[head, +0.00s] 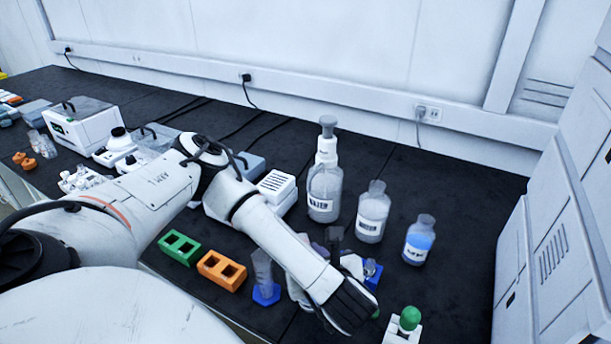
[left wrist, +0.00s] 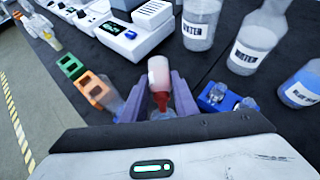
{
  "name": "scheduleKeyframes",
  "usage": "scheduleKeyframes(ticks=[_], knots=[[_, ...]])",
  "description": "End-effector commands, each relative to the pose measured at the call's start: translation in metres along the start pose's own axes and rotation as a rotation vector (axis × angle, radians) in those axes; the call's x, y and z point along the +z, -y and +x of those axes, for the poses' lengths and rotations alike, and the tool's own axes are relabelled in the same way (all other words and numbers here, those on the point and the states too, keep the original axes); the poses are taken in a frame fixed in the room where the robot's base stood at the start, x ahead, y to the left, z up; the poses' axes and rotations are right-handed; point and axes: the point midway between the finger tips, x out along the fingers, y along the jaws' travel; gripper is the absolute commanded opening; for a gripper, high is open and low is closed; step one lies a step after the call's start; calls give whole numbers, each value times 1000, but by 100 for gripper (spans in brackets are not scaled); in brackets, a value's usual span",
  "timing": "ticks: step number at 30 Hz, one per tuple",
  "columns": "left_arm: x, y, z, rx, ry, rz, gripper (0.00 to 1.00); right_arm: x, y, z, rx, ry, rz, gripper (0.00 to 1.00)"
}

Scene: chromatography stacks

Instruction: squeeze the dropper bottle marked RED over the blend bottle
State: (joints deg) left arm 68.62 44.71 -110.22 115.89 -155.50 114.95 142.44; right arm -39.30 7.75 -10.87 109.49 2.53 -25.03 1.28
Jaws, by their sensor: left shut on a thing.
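My left gripper (left wrist: 158,84) is shut on a small white dropper bottle (left wrist: 159,68) with a red tip. Its purple fingers hold the bottle from both sides, and the red tip points down in the left wrist view. A clear rounded piece (left wrist: 162,115) shows just below the tip, partly hidden by my wrist; I cannot tell whether it is the mouth of the blend bottle or whether the tip touches it. In the head view my left gripper (head: 333,243) is mostly hidden behind my forearm. No RED marking is readable. My right gripper is not in view.
Large bottles, one labelled WATER (head: 324,190), one clear (head: 372,212) and one with blue liquid (head: 419,242), stand beyond the gripper. A blue rack (left wrist: 213,97) is close to its right. Green (head: 180,247) and orange (head: 222,270) blocks lie left. A green-topped piece (head: 409,318) is near the front.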

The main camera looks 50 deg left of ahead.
Motion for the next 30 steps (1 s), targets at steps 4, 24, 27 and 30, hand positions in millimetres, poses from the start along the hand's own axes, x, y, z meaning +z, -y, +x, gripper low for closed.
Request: scheduleKeyframes(ticks=[4, 24, 27, 30], knots=[[5, 1, 0, -2, 53, -3, 19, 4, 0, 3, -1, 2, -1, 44], [3, -2, -10, 5, 169, -2, 18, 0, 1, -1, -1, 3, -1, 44], [4, -2, -11, 4, 170, -2, 19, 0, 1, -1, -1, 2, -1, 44], [4, -1, -12, 5, 171, -2, 19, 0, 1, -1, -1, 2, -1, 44]])
